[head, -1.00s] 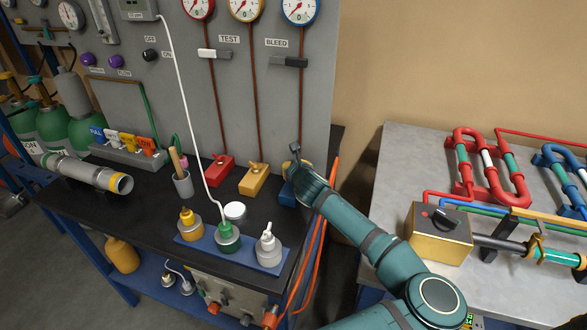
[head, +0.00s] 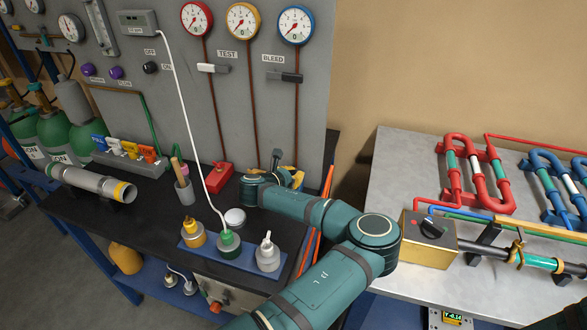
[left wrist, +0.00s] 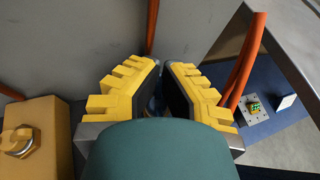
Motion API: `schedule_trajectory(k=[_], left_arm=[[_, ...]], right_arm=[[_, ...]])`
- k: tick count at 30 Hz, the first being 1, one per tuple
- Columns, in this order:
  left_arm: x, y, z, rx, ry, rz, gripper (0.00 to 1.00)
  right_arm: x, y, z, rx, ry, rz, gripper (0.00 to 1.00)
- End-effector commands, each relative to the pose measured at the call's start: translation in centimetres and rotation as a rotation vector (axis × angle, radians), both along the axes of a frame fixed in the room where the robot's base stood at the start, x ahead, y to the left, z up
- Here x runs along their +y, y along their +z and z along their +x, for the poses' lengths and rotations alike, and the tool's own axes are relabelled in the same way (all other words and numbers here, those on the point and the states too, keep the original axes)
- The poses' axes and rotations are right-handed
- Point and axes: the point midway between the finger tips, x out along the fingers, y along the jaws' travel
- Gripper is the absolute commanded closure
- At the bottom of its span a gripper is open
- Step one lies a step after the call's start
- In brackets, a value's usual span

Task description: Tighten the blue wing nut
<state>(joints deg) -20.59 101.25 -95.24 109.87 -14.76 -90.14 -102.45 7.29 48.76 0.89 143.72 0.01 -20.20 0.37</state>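The blue wing nut is not clearly visible. In the head view its blue block at the right end of the bench is hidden behind my left arm and gripper. My left gripper (head: 289,178) is over that spot, its yellow fingers partly showing behind the wrist. In the left wrist view the left gripper (left wrist: 164,66) has its two yellow fingers close together at the tips, with a small dark blue patch between them. Whether they hold the nut is hidden. A yellow block (left wrist: 52,118) with a brass wing nut (left wrist: 18,142) stands to the left. My right gripper is not in view.
The gauge panel (head: 232,110) rises behind the bench. A red block (head: 218,177) is farther left. Bottles stand on a blue tray (head: 207,262) in front of my arm. Orange hoses (left wrist: 243,62) hang close to the right. A metal table with coils (head: 400,165) is at right.

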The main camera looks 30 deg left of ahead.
Motion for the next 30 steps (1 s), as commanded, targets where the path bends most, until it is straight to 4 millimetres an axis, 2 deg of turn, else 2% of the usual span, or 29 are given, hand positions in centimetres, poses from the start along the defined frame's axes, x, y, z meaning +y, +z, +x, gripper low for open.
schedule_trajectory(k=[1, 9, 23, 30], left_arm=[[0.0, 0.8, 0.2, -0.009, -0.046, -0.001, 1.00], [-0.5, 0.6, 0.1, -0.008, -0.284, 0.000, 1.00], [-0.9, 0.7, -0.1, -0.010, -0.571, 0.000, 1.00], [-1.1, 0.8, -0.2, -0.010, -0.724, -0.001, 1.00]], right_arm=[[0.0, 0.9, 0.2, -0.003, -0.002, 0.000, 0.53], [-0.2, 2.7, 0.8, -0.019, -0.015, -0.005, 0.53], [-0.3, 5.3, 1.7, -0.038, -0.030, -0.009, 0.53], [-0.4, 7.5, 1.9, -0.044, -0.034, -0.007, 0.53]])
